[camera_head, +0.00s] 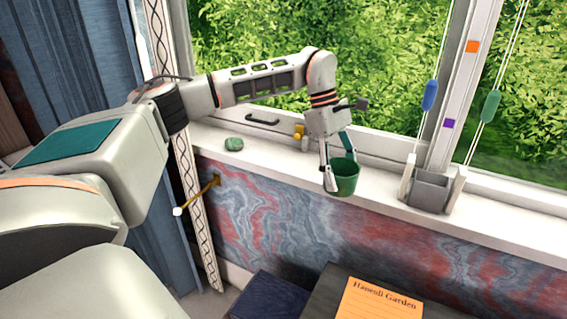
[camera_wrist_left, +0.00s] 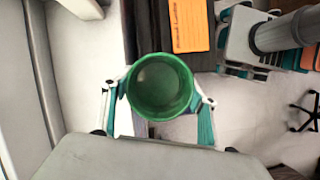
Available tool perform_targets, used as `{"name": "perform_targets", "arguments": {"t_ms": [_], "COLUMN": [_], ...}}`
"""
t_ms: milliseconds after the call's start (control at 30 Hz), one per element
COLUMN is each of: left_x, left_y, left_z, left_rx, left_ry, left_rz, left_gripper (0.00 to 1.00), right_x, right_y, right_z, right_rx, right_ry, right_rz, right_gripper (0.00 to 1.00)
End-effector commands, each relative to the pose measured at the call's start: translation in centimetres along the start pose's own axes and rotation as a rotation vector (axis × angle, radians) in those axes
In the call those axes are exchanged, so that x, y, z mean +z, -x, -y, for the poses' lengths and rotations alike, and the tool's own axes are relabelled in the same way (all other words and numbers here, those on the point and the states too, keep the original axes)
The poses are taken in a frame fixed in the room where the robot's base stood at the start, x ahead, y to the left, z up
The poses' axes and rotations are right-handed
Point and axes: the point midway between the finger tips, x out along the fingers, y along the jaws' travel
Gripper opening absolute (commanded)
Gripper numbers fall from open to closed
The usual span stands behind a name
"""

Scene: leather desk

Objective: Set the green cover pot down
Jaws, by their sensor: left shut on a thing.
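The green cover pot (camera_head: 345,177) is a small round pot, upright and empty inside, at the front edge of the white window sill (camera_head: 390,190). My left gripper (camera_head: 338,172) comes down on it from above and is shut on it, one finger on each side. In the left wrist view the pot (camera_wrist_left: 160,86) is seen from above between the two fingers of my left gripper (camera_wrist_left: 160,100). In that view floor shows below it, so it is at or beyond the sill's edge; I cannot tell whether its base touches the sill. My right gripper is not in view.
On the sill are a green stone-like lump (camera_head: 234,144), a yellow item (camera_head: 298,132) and a grey open box (camera_head: 432,190). Blue and green cord pulls hang by the window frame. A dark desk holds an orange booklet (camera_head: 380,302). The sill is clear right of the box.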

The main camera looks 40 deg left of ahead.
Motion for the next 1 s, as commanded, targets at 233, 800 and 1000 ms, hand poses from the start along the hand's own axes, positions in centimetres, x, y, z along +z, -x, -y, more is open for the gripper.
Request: {"name": "perform_targets", "arguments": {"t_ms": [233, 800, 1000], "left_x": [-1.7, -7.5, -8.9], "left_y": [5.6, 18.2, 17.6], "left_z": [-3.2, -7.4, -7.5], "left_rx": [0.215, 0.670, 0.705], "left_ry": [0.498, 1.605, 1.707], "left_rz": [0.001, 0.002, -0.003], "left_gripper": [0.33, 0.33, 0.33], "right_x": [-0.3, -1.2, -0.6], "right_y": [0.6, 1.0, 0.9], "right_z": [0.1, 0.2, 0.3], "right_rx": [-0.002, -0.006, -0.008], "right_ry": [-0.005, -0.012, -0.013], "right_rz": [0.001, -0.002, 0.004], "right_gripper": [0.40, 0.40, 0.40]}}
